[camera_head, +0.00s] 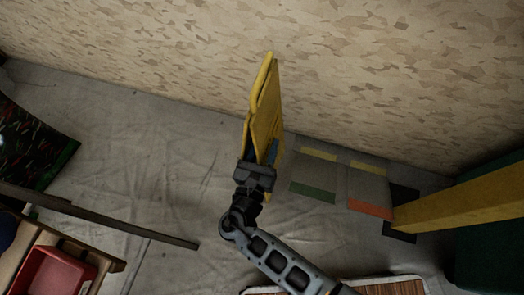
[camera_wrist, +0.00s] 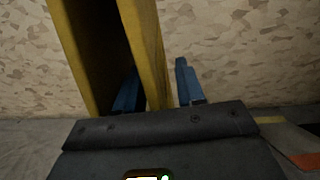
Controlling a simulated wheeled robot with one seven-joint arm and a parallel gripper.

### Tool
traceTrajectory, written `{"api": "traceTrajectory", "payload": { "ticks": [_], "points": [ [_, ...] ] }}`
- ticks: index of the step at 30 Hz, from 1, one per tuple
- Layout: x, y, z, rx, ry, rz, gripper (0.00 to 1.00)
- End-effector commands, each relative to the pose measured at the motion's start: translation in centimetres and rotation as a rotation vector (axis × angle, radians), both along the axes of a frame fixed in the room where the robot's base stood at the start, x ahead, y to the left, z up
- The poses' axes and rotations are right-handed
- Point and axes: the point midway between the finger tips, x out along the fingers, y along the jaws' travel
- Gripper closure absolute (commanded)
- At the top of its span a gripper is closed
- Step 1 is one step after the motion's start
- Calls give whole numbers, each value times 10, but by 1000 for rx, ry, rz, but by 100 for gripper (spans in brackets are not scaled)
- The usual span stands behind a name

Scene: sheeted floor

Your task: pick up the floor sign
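The floor sign (camera_head: 264,110) is yellow, with two panels, and stands upright near the patterned wall in the head view. My gripper (camera_head: 262,158) is at its near, lower side. In the wrist view, the sign's right panel (camera_wrist: 146,45) passes between my two blue fingers. The left finger is in the dark gap between the panels, and the right finger is outside the right panel. My gripper (camera_wrist: 158,82) is open around that panel, with a visible gap at the right finger. Part of the sign's lower end is hidden behind my gripper.
A patterned wall (camera_head: 380,60) runs behind the sign. A grey box or mat with coloured patches (camera_head: 340,187) lies to the right, beside a yellow beam (camera_head: 460,203). A dark bar (camera_head: 110,219) and a red bin (camera_head: 55,275) are at left.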

Motion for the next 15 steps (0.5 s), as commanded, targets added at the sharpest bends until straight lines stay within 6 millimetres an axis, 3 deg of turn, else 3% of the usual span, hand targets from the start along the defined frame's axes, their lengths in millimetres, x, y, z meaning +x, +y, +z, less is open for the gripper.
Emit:
{"api": "traceTrajectory", "payload": {
  "ticks": [12, 15],
  "points": [
    [0, 0, 0, 0, 1, 0, 100],
    [-1, 0, 0, 0, 1, -1, 100]
  ]
}}
